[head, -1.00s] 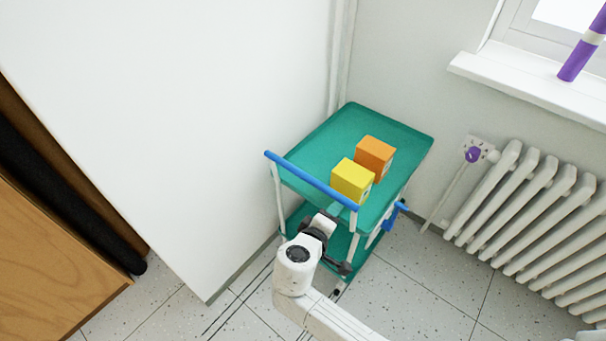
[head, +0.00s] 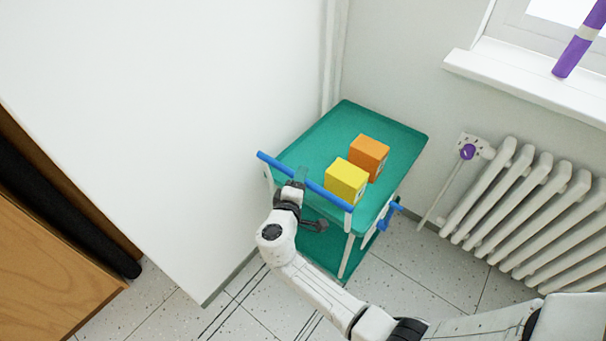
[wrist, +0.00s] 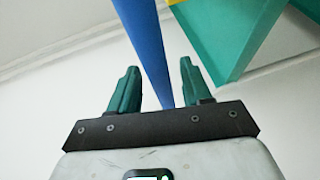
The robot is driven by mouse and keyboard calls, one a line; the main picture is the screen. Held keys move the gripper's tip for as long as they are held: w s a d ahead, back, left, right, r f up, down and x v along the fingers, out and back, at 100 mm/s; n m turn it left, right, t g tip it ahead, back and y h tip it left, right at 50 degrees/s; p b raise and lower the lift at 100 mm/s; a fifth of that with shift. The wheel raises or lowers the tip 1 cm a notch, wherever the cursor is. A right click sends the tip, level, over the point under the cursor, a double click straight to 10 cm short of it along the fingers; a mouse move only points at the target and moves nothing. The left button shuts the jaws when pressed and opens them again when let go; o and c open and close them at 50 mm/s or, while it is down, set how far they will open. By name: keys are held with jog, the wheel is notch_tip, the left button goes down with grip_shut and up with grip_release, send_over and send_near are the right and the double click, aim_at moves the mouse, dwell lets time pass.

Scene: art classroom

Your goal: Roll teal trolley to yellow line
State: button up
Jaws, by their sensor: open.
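The teal trolley (head: 318,142) stands in the corner between the white wall and the radiator wall. Its blue push handle (head: 328,194) runs along its near side. A yellow box (head: 346,181) and an orange box (head: 369,154) sit on its top tray. My gripper (head: 300,180) is at the handle, left of its middle. In the wrist view the handle (wrist: 146,45) runs between the two open green fingers (wrist: 158,88), with a gap on each side. The yellow line is not clearly seen in any view.
A white radiator (head: 520,205) is on the right wall, with a pipe and purple valve knob (head: 467,152) beside it. A windowsill (head: 520,85) is above. A wooden cabinet (head: 50,270) is at left. Speckled floor (head: 240,300) with dark lines is free in front.

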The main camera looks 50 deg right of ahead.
jog(key=shift+x, duration=1.45)
grip_shut()
